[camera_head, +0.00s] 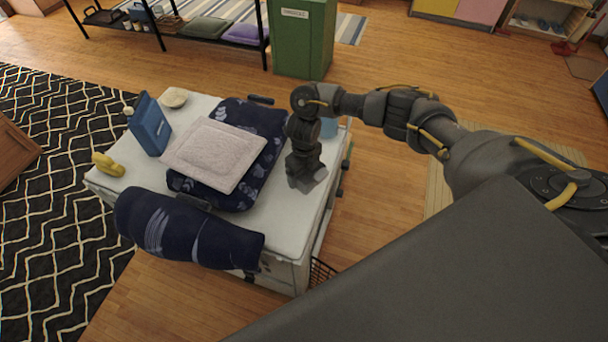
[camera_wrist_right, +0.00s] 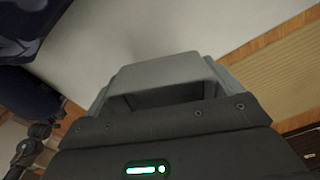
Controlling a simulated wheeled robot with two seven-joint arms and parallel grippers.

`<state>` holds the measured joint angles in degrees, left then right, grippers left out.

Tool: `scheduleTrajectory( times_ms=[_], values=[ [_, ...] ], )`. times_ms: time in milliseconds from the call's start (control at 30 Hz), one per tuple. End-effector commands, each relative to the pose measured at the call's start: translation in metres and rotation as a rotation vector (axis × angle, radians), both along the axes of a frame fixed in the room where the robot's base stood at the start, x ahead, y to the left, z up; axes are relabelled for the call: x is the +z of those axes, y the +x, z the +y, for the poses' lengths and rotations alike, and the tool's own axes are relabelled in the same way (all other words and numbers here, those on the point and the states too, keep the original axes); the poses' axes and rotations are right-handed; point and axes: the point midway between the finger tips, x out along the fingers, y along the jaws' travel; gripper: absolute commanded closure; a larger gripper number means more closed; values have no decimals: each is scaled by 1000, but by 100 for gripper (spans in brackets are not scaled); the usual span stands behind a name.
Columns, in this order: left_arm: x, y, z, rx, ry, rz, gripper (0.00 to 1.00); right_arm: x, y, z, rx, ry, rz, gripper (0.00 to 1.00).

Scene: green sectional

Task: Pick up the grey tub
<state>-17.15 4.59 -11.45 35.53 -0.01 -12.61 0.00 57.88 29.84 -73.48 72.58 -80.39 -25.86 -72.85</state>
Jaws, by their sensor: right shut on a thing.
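The grey tub (camera_head: 314,181) is at the right part of the white tabletop, mostly hidden beneath my right gripper (camera_head: 305,172). My right gripper points down and is shut on it. In the right wrist view the tub (camera_wrist_right: 165,70) shows as a grey block between the fingers, close above or on the white surface; I cannot tell whether it touches. My left gripper is not in view.
The white table (camera_head: 265,215) also holds a navy patterned cushion (camera_head: 262,120), a pale square cushion (camera_head: 215,152), a navy roll (camera_head: 190,230), a blue upright object (camera_head: 150,126), a yellow item (camera_head: 108,164) and a pale bowl (camera_head: 174,97). A light blue object (camera_head: 328,127) stands behind my gripper.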

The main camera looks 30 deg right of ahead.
Motion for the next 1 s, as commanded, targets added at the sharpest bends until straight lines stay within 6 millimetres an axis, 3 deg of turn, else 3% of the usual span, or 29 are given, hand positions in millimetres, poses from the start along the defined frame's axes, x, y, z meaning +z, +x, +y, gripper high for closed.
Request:
scheduleTrajectory(
  times_ms=[167,400,600,1000],
  values=[
    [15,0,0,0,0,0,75,44,-15,26,7,-1,-4,24],
    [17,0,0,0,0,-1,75,62,-42,68,6,0,-2,24],
    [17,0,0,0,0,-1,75,72,-56,91,3,1,-2,24],
    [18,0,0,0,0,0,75,79,-64,103,13,0,0,24]
  ],
)
